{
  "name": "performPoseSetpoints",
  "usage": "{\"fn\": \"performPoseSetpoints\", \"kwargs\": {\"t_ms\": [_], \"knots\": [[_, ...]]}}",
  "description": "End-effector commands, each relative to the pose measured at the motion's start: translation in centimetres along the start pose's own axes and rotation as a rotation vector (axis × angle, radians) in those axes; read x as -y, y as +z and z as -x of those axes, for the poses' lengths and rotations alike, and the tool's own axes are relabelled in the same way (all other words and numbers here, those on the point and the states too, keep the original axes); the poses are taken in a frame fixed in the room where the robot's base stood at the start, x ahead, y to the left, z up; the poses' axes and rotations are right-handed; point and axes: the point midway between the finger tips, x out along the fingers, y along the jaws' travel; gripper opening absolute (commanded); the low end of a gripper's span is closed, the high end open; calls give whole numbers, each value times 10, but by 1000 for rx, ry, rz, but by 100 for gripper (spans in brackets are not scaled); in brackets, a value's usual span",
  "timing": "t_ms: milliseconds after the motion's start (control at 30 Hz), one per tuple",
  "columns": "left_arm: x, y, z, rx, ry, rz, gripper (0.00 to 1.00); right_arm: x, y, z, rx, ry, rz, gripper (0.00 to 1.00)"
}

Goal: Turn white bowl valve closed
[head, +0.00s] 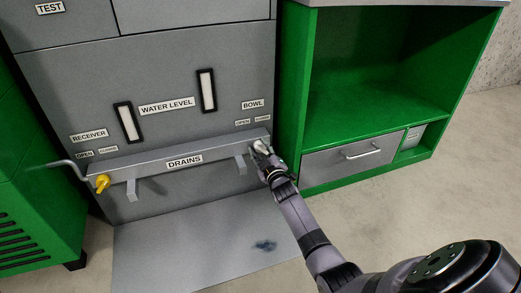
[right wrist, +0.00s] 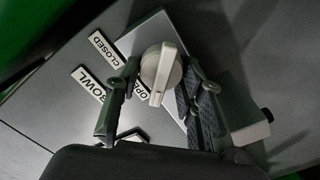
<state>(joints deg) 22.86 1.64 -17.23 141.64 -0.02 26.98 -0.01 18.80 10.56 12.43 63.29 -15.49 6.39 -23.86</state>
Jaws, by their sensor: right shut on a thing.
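The white bowl valve (head: 259,146) sits at the right end of the grey drains bar (head: 215,150), below the BOWL label (head: 252,104). In the right wrist view the valve (right wrist: 161,68) is a round white knob with a raised ridge, its lower end beside the OPEN label (right wrist: 138,90). My right gripper (head: 264,157) reaches it from the lower right. Its fingers stand on both sides of the knob and are shut on it; exact finger contact is hard to see. My left gripper is out of view.
A yellow valve (head: 102,182) is at the bar's left end, with a bent grey pipe (head: 68,164). A green cabinet (head: 365,75) with a drawer (head: 355,155) stands to the right. A grey plate (head: 190,245) with a dark stain lies on the floor.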

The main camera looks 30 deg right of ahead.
Motion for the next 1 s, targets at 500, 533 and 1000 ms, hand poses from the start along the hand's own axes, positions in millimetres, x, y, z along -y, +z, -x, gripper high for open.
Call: {"fn": "performPoseSetpoints", "kwargs": {"t_ms": [500,533,1000], "knots": [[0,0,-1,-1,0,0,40,0,0,0,0,-1,-11,8],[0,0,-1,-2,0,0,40,0,0,0,0,-1,-16,8],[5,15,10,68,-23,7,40,-3,-2,0,1,-2,-299,8]]}}
